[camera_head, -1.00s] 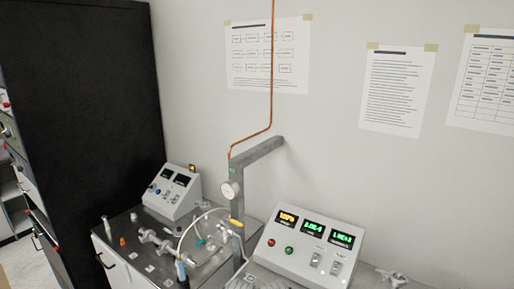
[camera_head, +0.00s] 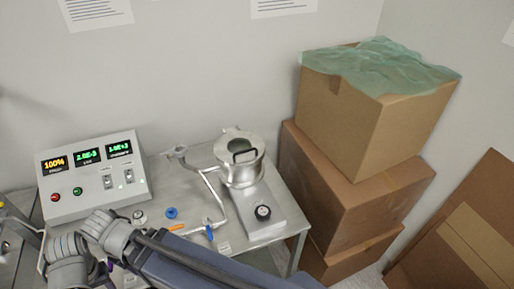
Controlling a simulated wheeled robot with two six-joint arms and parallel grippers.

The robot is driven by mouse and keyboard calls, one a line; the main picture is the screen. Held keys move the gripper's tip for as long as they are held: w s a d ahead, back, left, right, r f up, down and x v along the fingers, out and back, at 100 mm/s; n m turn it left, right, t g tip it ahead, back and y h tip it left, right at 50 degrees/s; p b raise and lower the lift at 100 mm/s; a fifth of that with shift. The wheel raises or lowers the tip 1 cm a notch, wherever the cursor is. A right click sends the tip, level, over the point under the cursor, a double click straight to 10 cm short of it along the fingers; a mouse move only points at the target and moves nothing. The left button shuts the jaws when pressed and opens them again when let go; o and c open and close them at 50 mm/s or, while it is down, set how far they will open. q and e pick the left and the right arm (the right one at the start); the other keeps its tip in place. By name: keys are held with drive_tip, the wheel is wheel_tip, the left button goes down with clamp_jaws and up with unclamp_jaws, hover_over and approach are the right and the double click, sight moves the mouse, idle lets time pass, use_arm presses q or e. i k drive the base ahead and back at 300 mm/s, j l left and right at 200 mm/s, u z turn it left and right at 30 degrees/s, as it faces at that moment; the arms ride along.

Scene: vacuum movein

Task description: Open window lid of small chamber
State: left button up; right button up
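The small chamber (camera_head: 243,178) is a silver metal cylinder with a flanged top, standing on the bench right of the middle. Its round window lid (camera_head: 238,141) has a greenish pane and a black handle (camera_head: 243,155) at the front. The lid appears to lie flat on the chamber. One of my arms shows at the lower left, its grey joints and dark blue link in front of the bench edge, well left of and below the chamber. I cannot make out gripper fingers on it. My other arm is out of view.
A control box (camera_head: 95,178) with lit displays stands left of the chamber. Metal piping with a blue valve knob (camera_head: 171,212) and an orange handle (camera_head: 176,228) lies between them. Stacked cardboard boxes (camera_head: 352,125) stand close on the right.

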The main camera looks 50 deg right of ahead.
sight(238, 141)
drive_tip(key=k+z, duration=0.1)
drive_tip(key=z, duration=0.35)
drive_tip(key=k+z, duration=0.1)
drive_tip(key=z, duration=0.4)
drive_tip(key=k+l+z, duration=0.1)
drive_tip(key=z, duration=0.35)
